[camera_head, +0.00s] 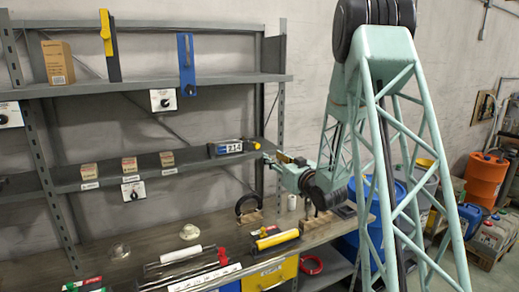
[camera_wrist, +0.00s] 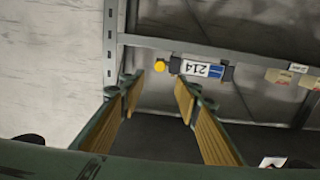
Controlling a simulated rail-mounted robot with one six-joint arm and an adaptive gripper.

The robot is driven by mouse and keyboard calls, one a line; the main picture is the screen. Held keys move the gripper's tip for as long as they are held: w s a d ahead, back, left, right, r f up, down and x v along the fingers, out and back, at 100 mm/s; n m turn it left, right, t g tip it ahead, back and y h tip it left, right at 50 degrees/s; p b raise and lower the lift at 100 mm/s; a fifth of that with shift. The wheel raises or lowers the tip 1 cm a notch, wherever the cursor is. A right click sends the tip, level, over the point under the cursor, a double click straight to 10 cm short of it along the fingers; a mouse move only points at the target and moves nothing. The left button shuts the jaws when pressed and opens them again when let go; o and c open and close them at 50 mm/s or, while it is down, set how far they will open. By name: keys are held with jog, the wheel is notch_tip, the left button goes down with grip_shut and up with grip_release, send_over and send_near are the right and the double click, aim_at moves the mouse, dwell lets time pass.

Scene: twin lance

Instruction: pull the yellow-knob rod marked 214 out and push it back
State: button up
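In the wrist view the 214 label (camera_wrist: 203,69) appears upside down. The yellow knob (camera_wrist: 160,66) sticks out of its left end there; in the head view it is the small yellow end (camera_head: 257,146) facing my gripper (camera_head: 272,158). In the wrist view my gripper (camera_wrist: 160,82) is open and empty. The knob shows beyond and between the two fingertips, apart from them. The rod itself is hidden.
A shelf upright (camera_wrist: 109,40) stands near the left finger in the wrist view. Small boxes (camera_head: 130,164) sit along the same shelf. The bench below (camera_head: 330,228) holds tools, including a yellow-handled one (camera_head: 277,239) and a black ring on a wooden stand (camera_head: 249,208).

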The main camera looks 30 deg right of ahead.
aim_at(258, 147)
jog(key=shift+w+a+p, duration=0.1)
jog(key=shift+w+p, duration=1.05)
jog(key=shift+w, duration=5.45)
jog(key=shift+c, duration=0.7)
grip_shut()
